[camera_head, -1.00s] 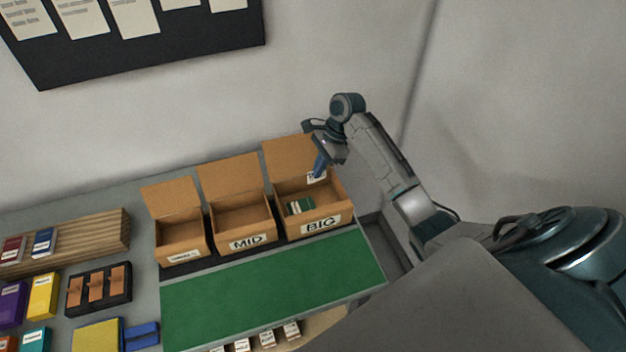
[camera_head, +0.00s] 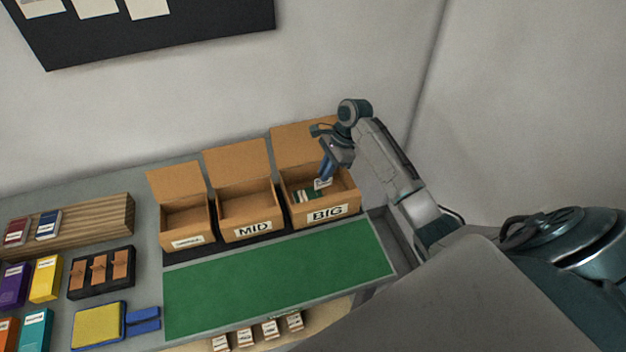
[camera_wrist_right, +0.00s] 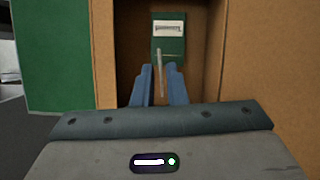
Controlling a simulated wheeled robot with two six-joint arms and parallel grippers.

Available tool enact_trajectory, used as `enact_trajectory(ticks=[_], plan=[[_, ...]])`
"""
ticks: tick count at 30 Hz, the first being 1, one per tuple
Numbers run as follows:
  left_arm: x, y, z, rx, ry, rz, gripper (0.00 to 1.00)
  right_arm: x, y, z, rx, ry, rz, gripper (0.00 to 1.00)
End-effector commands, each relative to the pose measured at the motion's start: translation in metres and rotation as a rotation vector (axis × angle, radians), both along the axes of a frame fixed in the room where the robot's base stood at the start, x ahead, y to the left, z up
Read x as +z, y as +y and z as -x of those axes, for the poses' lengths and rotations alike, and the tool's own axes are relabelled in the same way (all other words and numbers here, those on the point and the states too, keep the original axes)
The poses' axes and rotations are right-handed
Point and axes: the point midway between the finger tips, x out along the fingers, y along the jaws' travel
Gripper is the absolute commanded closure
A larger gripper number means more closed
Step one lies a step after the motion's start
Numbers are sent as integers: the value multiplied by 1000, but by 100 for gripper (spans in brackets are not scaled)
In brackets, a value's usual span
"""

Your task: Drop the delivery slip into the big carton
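The big carton (camera_head: 344,213), labelled BIG, stands open at the right end of the row of cartons. My right gripper (camera_head: 324,179) points down into its opening. The delivery slip (camera_head: 322,184) is a small white piece at the fingertips, above the carton floor. In the right wrist view the slip (camera_wrist_right: 160,75) shows almost edge-on between the two blue fingers (camera_wrist_right: 160,70). A gap shows on each side of it, so the fingers look open around it. A green item with a white label (camera_wrist_right: 168,48) lies inside the carton. My left gripper is not in view.
The MID carton (camera_head: 262,222) and a smaller carton (camera_head: 199,234) stand open to the left. A green mat (camera_head: 280,278) lies clear in front. A wooden rack (camera_head: 100,220), a black tray (camera_head: 75,288) and coloured boxes fill the left side.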

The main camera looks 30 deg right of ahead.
Motion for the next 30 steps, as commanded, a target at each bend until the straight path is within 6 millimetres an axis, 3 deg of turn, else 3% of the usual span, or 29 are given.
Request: enact_trajectory(ticks=[2, 14, 24, 30], plan=[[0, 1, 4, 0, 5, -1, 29, 0, 0, 0, 0, 0, 0, 74], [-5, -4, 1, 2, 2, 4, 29, 7, -5, 0, 1, -1, 2, 74], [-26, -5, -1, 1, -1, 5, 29, 67, -30, 3, 0, -5, 4, 74], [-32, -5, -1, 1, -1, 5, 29, 92, -39, 5, 0, -2, 1, 74]])
